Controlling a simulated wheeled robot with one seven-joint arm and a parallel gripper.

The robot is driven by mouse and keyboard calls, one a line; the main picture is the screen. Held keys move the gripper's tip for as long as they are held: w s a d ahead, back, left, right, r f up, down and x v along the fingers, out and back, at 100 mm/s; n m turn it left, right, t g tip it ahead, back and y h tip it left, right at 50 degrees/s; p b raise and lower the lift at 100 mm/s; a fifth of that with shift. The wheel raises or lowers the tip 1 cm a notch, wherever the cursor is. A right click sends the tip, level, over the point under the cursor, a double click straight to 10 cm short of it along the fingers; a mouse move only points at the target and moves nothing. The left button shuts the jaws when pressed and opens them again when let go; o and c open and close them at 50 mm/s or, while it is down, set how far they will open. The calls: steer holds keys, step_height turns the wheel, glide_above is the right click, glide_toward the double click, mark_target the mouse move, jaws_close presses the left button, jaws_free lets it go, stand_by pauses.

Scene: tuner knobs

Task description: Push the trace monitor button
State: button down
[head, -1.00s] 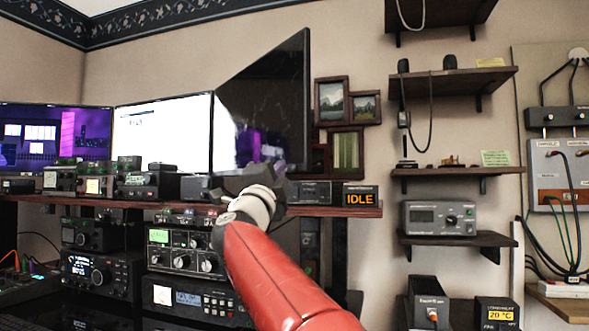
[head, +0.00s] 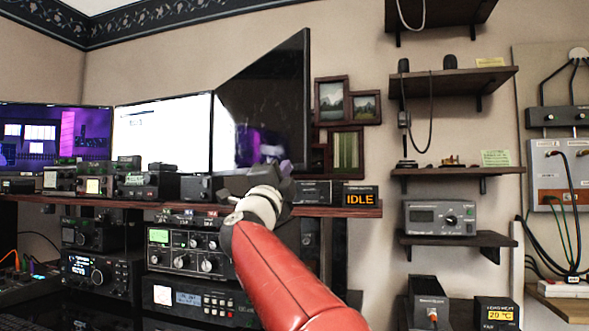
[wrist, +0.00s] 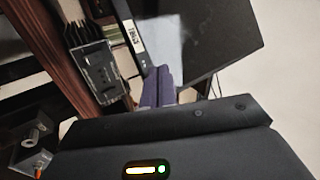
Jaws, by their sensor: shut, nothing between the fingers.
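I cannot make out a button marked trace monitor in either view; the labels are too small to read. A small dark box (head: 361,196) with a lit orange IDLE display stands at the right end of the desk's upper shelf. Another dark box (head: 313,192) stands just left of it. My gripper (head: 278,166) is shut and empty, raised in front of the large angled monitor (head: 262,105) and left of these boxes. In the wrist view its closed fingers (wrist: 158,86) point toward the monitor's lower edge, and a dark device (wrist: 97,70) lies to their left.
The upper shelf edge (head: 330,210) runs below my gripper. Radios such as the one with a green screen (head: 185,249) stand underneath. Small devices (head: 150,185) line the shelf to the left. Wall shelves (head: 453,172) and a bench instrument (head: 438,217) are to the right.

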steer(key=shift+w+d, duration=0.1)
steer(key=shift+d, duration=0.05)
stand_by(0.3)
steer(key=shift+s+a, duration=0.5)
steer(key=shift+a, duration=0.2)
steer(key=s+a, duration=0.3)
steer(key=a, duration=0.2)
steer(key=shift+s, duration=0.2)
stand_by(0.3)
